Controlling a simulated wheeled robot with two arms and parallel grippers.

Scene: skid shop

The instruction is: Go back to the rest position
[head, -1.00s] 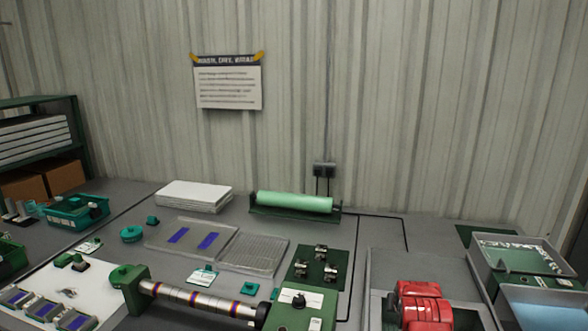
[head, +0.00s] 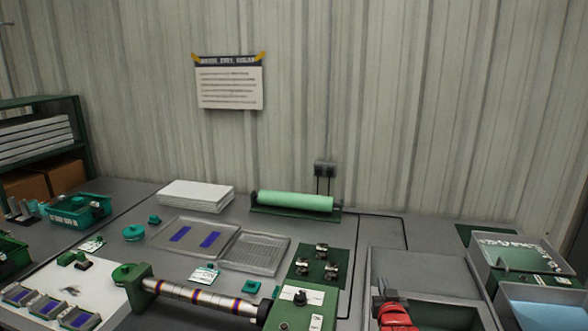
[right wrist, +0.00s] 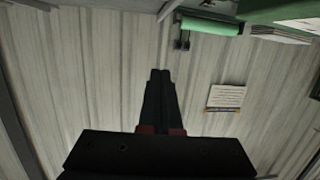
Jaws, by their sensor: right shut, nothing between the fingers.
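My right gripper (head: 386,298) shows at the bottom edge of the head view, in front of the grey tray at the right; only its red and dark parts are in the picture. In the right wrist view its two black fingers (right wrist: 160,73) lie together, with nothing between them. They point toward the corrugated wall, which appears upside down there. The gripper touches nothing that I can see. My left gripper is not in view.
The bench holds a roller shaft (head: 200,299), a green roll (head: 295,201), clear trays (head: 255,252) and a white stack (head: 195,194). The grey tray (head: 405,262) is at the right, with bins (head: 520,255) beyond it. A notice (head: 229,86) hangs on the wall.

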